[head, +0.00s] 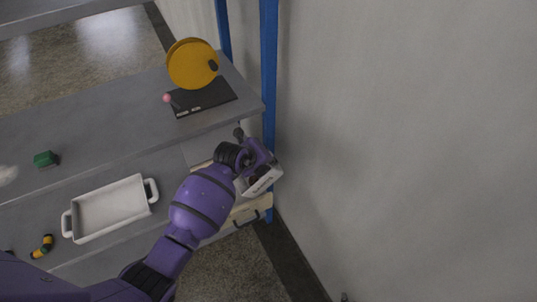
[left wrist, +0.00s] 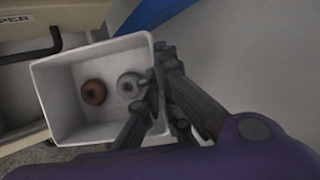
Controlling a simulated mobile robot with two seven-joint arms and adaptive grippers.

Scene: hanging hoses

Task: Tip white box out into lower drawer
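A white box (head: 264,184) is in my left gripper (head: 257,163), at the right end of the shelving beside the blue post. In the left wrist view the open white box (left wrist: 58,112) holds a brown ring-shaped piece (left wrist: 94,92) and a pale grey one (left wrist: 130,86). The fingers of my left gripper (left wrist: 150,100) close on the box's right wall. A light wooden drawer front (head: 252,208) with a dark handle shows just below the box; I cannot tell whether it is the lower drawer. My right gripper is not in view.
A wooden front with a partly cut-off label (left wrist: 18,22) shows in the wrist view. A white tray (head: 110,208) and a yellow-black piece (head: 42,246) lie on the lower shelf. An orange disc (head: 192,64) stands above. The blue post (head: 269,80) and wall are close right.

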